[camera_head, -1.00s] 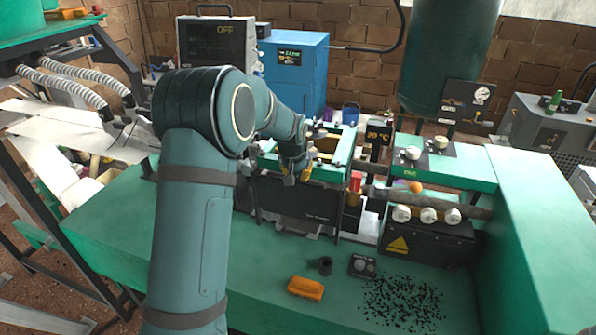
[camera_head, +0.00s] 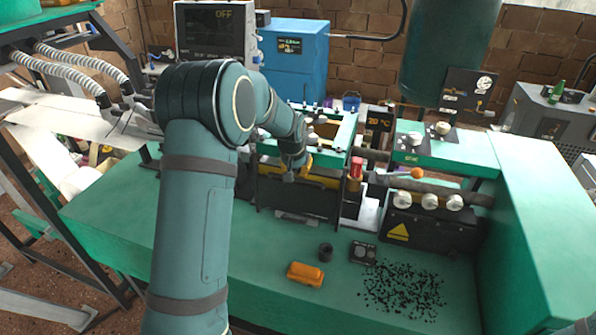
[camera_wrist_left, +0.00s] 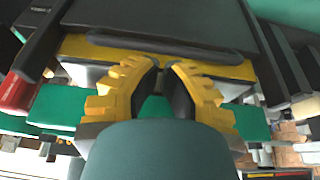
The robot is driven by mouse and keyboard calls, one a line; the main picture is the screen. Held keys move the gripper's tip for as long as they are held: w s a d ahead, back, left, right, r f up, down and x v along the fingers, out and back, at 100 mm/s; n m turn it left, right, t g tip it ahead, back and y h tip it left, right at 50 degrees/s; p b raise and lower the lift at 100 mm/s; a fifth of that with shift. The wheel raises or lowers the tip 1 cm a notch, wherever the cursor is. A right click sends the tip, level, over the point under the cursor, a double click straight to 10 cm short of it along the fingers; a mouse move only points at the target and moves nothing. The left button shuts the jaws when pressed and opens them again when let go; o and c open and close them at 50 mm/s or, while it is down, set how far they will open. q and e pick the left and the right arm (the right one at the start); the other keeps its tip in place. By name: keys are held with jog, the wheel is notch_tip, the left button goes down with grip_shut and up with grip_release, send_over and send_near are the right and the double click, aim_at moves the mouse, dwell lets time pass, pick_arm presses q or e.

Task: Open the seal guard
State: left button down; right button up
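The seal guard appears to be the dark front panel (camera_head: 300,199) of the green-framed machine in the head view. A yellow strip shows along its upper edge. In the left wrist view a dark panel (camera_wrist_left: 165,20) has a yellow edge strip (camera_wrist_left: 100,50) and a black bar across it. My left gripper (camera_head: 303,168) is at the upper front of this machine. In the wrist view its yellow fingers (camera_wrist_left: 163,68) are close together, with tips at the yellow strip. Whether they hold anything is unclear. My right gripper is out of view.
Black granules (camera_head: 402,288) are scattered at the front right. A red-topped post (camera_head: 356,170) stands close right of the machine.

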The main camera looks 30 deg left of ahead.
pick_arm(q)
notch_tip(320, 180, up, 3)
jog(key=shift+s+f+p, duration=0.1)
jog(key=shift+s+p, duration=0.05)
jog(key=shift+p, duration=0.4)
jog(key=v, duration=0.9)
jog(key=s+d+f+h, duration=0.1)
jog(key=s+d+f, duration=0.3)
jog(key=d+f, duration=0.3)
jog(key=s+d+f+g+h+b, duration=0.1)
jog(key=s+d+f, duration=0.4)
jog(key=f, duration=0.7)
jog(key=s+d+f+m+h+b, duration=0.1)
jog(key=s+d+f, duration=0.4)
jog(key=d+f, duration=0.4)
jog(key=shift+f+h, duration=0.4)
jog(key=shift+f, duration=0.2)
jog(key=s+d+f+g+h+b, duration=0.1)
jog(key=s+d+f, duration=0.3)
jog(key=s, duration=0.5)
jog(key=shift+s+d, duration=0.2)
jog(key=shift+d, duration=0.8)
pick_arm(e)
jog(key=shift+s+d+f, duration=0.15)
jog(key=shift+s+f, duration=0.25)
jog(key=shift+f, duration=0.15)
